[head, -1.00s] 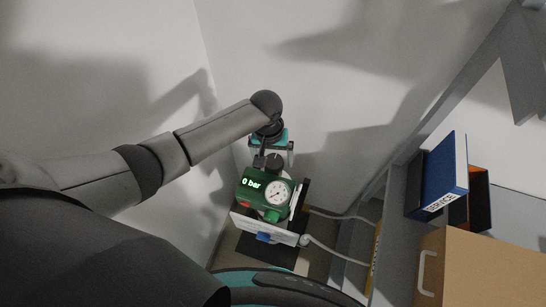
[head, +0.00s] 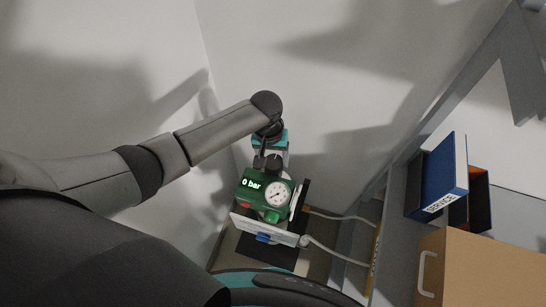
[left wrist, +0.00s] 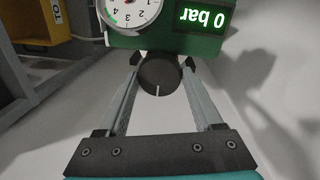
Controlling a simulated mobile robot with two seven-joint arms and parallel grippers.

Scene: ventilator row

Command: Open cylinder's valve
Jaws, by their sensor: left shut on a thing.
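The green valve block (head: 258,202) stands in the corner below my left arm. Its lit display (head: 251,184) reads 0 bar, also in the left wrist view (left wrist: 207,16), upside down there. Beside the display is a round white gauge (head: 277,193). A dark round knob (left wrist: 160,76) with a white line sticks out of the block. My left gripper (head: 267,161) reaches the knob from the wall side. In the left wrist view, its two fingers (left wrist: 161,66) are closed on either side of the knob. The cylinder itself is mostly hidden. My right gripper is not in view.
Walls stand close behind and left of the block. A white panel (head: 264,230) sits in front of it, with pale hoses (head: 338,253) running right. A grey shelf at right holds a blue SERVICE binder (head: 446,172) and a cardboard box (head: 490,265).

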